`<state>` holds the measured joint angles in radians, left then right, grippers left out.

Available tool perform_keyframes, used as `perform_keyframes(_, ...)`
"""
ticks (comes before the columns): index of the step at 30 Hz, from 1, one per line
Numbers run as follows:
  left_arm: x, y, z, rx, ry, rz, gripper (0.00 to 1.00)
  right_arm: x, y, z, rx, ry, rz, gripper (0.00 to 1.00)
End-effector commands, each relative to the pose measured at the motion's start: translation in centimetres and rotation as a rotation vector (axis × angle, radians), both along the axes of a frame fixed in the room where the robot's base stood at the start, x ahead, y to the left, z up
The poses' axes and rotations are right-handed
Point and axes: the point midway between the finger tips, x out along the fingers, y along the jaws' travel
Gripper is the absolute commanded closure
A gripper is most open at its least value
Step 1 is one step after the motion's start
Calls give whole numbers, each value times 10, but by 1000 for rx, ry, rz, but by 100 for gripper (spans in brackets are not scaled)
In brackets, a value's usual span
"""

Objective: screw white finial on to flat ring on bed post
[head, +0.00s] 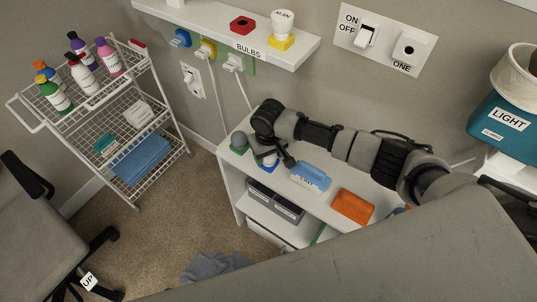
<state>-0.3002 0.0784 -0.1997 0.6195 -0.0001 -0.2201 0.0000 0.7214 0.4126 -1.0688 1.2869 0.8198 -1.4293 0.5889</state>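My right gripper (274,157) reaches in from the right over the left end of a low white cabinet (236,175). It points down at a small pale piece standing on a blue base (268,167). The gripper's fingers and wrist partly cover this piece, so I cannot tell whether it is the white finial or whether the fingers touch it. A grey rounded knob (239,140) on a green base stands just left of the gripper. I cannot make out a bed post or a flat ring. My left gripper is not in view.
A blue tray (311,176) and an orange tray (352,206) lie on the cabinet top. Above is a wall shelf (220,27) with a white labelled piece (282,22) on yellow. A wire cart (128,128) and chair (35,240) stand left. Grey cloth (215,268) lies on the carpet.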

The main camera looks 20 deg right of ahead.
Motion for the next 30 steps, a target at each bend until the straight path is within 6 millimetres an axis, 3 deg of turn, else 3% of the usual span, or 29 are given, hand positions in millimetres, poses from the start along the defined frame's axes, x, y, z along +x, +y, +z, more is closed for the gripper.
perform_keyframes(1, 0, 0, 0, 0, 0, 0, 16, 0, 0, 0, 0, 0, 0, 47)
perform_keyframes(6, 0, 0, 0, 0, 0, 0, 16, 0, 0, 0, 0, 0, 0, 73)
perform_keyframes(30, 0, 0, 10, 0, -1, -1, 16, 0, 0, 7, 0, 0, 0, 74)
